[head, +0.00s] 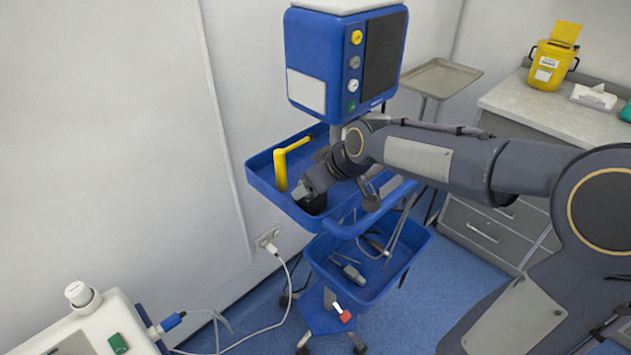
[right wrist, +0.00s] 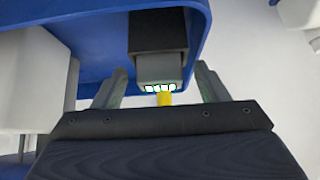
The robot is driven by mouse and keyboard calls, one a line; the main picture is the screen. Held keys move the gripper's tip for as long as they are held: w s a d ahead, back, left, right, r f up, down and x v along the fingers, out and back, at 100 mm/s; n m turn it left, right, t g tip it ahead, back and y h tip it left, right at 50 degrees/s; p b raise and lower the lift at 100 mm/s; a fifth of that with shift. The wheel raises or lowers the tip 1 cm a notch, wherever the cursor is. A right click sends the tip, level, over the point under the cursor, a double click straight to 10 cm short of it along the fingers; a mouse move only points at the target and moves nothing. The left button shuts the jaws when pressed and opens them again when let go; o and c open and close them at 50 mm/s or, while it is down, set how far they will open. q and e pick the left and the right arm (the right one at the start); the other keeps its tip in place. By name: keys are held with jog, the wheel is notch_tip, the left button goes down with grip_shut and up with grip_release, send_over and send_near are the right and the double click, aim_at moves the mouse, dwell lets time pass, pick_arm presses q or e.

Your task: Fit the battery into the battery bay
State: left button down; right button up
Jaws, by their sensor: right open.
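In the right wrist view a grey block (right wrist: 158,68), which looks like the battery, has a row of small white marks on its near end and a yellow tab (right wrist: 165,98) below them. It sits against or partly in a black housing (right wrist: 157,32); I cannot tell whether this is the bay. My right gripper (right wrist: 160,76) is open, with one finger on each side of the block and gaps between. In the head view my right gripper (head: 309,198) is low over the front of the upper blue tray (head: 262,168); my arm hides the block. My left gripper is not in view.
A yellow handle (head: 281,168) stands in the upper tray, left of my right gripper. A blue monitor unit (head: 307,92) rises behind it. A lower blue tray (head: 378,290) holds tools. A white device (head: 80,325) is at lower left, and a counter (head: 530,105) at right.

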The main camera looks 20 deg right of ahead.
jog(key=v, duration=0.7)
jog(key=shift+s+r, duration=0.25)
jog(key=shift+r, duration=0.05)
jog(key=shift+d, duration=0.1)
jog(key=s+a+f+m, duration=0.1)
jog(key=s+f+m, duration=0.1)
jog(key=s, duration=0.4)
jog(key=s+a+f+m+g+y, duration=0.1)
jog(key=s+a+f, duration=0.1)
jog(key=s+f, duration=0.2)
jog(key=s+a+f+m, duration=0.2)
jog(key=s+f, duration=0.1)
jog(key=s, duration=0.7)
jog(key=shift+a+f+m+g, duration=0.2)
jog(key=shift+f+m+g, duration=0.1)
jog(key=shift+f, duration=0.05)
